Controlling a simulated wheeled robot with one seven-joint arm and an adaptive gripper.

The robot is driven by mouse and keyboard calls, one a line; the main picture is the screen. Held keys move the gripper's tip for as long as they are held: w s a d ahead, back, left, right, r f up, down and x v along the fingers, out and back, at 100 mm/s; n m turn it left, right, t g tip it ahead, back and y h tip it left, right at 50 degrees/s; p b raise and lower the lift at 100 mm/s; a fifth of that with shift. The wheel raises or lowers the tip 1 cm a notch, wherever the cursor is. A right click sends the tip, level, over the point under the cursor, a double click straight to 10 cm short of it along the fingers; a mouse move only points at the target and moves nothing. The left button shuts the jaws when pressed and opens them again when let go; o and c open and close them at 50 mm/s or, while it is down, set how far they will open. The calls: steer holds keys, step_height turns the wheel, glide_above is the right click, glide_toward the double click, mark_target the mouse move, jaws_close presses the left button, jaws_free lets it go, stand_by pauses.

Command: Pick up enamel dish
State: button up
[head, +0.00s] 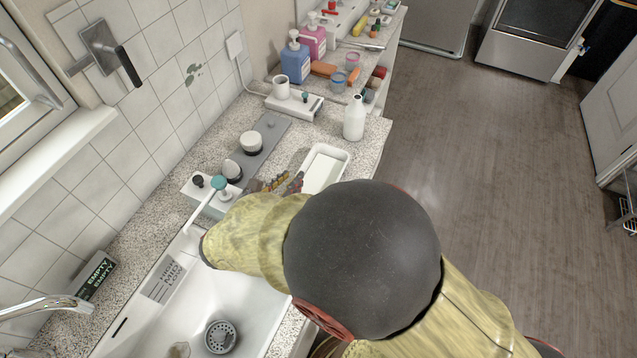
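A white rectangular enamel dish (324,167) lies on the speckled counter near its front edge, just beyond my arm. Its near end is partly hidden behind my arm. My gripper (288,183) shows only in part, beside the dish's left side and close to it. My forearm and a large dark joint cover much of the lower middle of the view. The fingertips are too small and covered to tell whether they are open or shut, or whether they touch the dish.
A white bottle (354,118) stands just beyond the dish. A grey strip with round pots (251,142) lies to the left. A white mug (281,87) and soap bottles (297,62) stand further back. The sink (170,318) is at the near left.

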mark_target(302, 170)
steer(key=b+x, duration=0.2)
steer(key=x, duration=0.5)
steer(key=shift+f+b, duration=0.2)
steer(key=shift+b, duration=0.1)
steer(key=shift+c, duration=0.4)
jaws_close()
steer(key=shift+r, duration=0.1)
